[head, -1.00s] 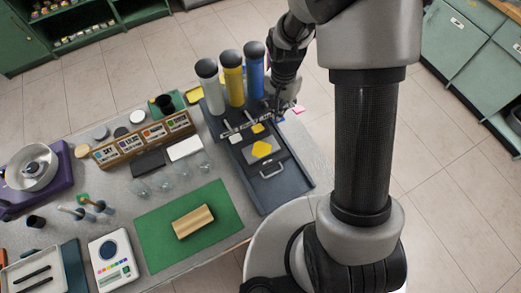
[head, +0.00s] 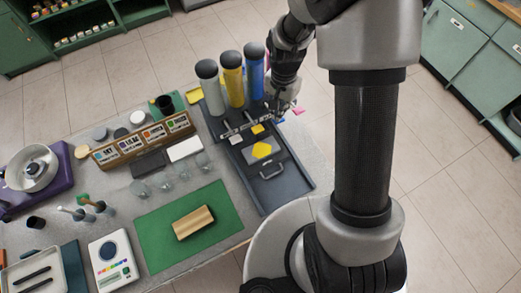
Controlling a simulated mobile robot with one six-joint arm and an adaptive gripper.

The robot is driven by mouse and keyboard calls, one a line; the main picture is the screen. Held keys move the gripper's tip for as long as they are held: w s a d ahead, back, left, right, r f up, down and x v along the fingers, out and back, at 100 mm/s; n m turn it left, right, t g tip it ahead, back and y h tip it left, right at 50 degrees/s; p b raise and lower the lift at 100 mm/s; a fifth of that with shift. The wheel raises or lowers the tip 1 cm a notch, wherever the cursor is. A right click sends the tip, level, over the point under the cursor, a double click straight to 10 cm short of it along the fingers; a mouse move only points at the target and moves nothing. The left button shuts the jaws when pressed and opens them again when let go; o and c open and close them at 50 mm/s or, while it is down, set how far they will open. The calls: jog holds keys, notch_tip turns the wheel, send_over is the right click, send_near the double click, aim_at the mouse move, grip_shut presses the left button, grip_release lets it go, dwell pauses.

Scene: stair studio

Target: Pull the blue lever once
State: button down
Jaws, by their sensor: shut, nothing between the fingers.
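A dispenser on the table has a grey tube (head: 210,90), a yellow tube (head: 232,85) and a blue tube (head: 254,75), each with a dark cap. A rail (head: 238,128) with small parts runs along its front, above a dark tray (head: 298,186). My gripper (head: 279,115) is shut and empty, low in front of the blue tube at the right end of the rail. I cannot make out the blue lever; the gripper and wrist cover that area. I cannot tell whether the fingers touch it.
A yellow piece (head: 262,150) lies on a grey holder in the tray. Left of it stand glass beakers (head: 163,182), a labelled wooden rack (head: 145,140) and a green mat (head: 155,245) with a wooden block (head: 193,222). Pink pieces (head: 299,112) lie right of the gripper.

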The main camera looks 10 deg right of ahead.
jog(key=shift+f, duration=0.2)
jog(key=shift+f+b, duration=2.6)
jog(key=shift+f, duration=0.4)
jog(key=shift+r, duration=0.1)
jog(key=shift+r+p, duration=2.15)
jog(key=shift+r, duration=0.95)
notch_tip(320, 180, up, 6)
jog(key=p, duration=0.4)
jog(key=shift+b, duration=0.3)
